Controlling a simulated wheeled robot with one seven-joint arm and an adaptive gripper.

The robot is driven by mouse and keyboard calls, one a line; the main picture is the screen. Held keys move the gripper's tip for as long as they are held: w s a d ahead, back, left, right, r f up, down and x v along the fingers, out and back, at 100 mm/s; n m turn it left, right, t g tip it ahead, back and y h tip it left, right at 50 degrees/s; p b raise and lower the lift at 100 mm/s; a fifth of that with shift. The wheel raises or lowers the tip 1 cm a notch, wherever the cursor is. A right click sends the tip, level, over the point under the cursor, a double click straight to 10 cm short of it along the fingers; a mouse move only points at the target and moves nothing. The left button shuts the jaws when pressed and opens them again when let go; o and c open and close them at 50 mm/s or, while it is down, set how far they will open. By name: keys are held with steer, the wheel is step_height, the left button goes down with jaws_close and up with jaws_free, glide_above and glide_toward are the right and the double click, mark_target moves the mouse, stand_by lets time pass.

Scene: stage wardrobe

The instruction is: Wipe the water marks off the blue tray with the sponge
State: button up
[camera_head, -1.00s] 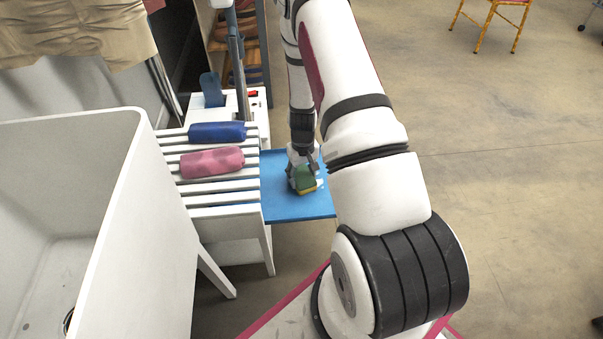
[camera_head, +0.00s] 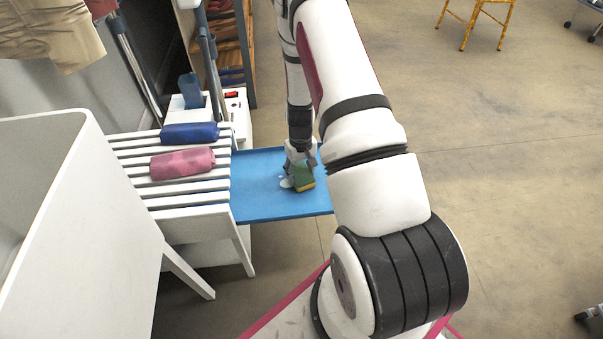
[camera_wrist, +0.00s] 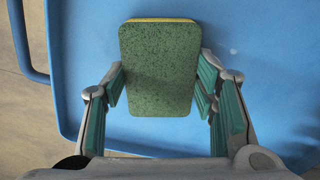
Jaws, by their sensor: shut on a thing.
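The blue tray (camera_head: 262,203) lies flat beside a white slatted rack. My gripper (camera_head: 299,160) is over its right part, pointing down. The gripper is shut on the sponge (camera_head: 305,178), which is green with a yellow layer. In the wrist view the sponge (camera_wrist: 160,67) sits between the two fingers, its green face towards the camera. I cannot tell whether it touches the tray. In the wrist view the tray (camera_wrist: 275,75) fills most of the background, with a small pale mark (camera_wrist: 233,51) right of the sponge. My arm hides the tray's right side in the head view.
The slatted rack (camera_head: 190,212) holds a blue roll (camera_head: 195,133) and a pink roll (camera_head: 183,163), left of the tray. A large white basin (camera_head: 75,215) stands at the left. A small white stand (camera_head: 236,108) is behind. The floor at the right is mostly clear.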

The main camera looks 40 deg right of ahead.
mark_target(301, 174)
step_height(301, 174, up, 2)
steer(key=shift+r+p, duration=0.2)
steer(key=shift+p, duration=0.4)
steer(key=shift+r+p, duration=1.7)
steer(key=shift+r, duration=1.05)
